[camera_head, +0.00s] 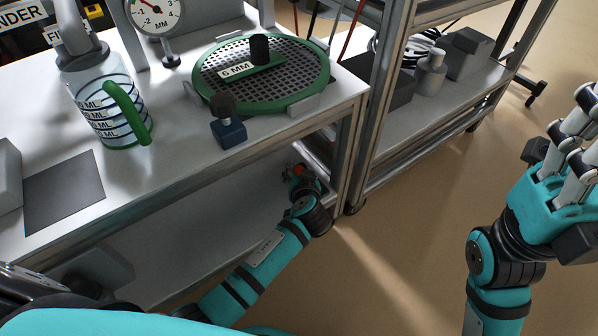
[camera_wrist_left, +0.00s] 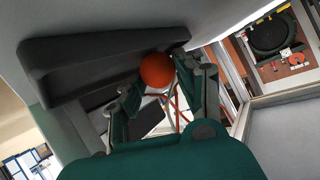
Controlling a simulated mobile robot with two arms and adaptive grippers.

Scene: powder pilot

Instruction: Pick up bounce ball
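The bounce ball is a small orange ball (camera_wrist_left: 157,70) that shows between the fingertips of my left gripper (camera_wrist_left: 159,76) in the left wrist view. The fingers are spread, one on each side of it. Whether they touch it I cannot tell. In the head view my left gripper (camera_head: 300,178) reaches under the table's right end, and a bit of the orange ball (camera_head: 299,170) shows at its tip. My right gripper (camera_head: 580,135) is raised at the right edge, away from the table, with its fingertips partly cut off.
A dark wedge-shaped piece (camera_wrist_left: 95,60) lies beside the ball. The white table (camera_head: 175,165) is above my left gripper and carries a green-rimmed sieve (camera_head: 315,75), a blue-black weight (camera_head: 228,130) and a jug (camera_head: 95,105). A metal shelf post (camera_head: 375,110) stands close right. Floor is clear right.

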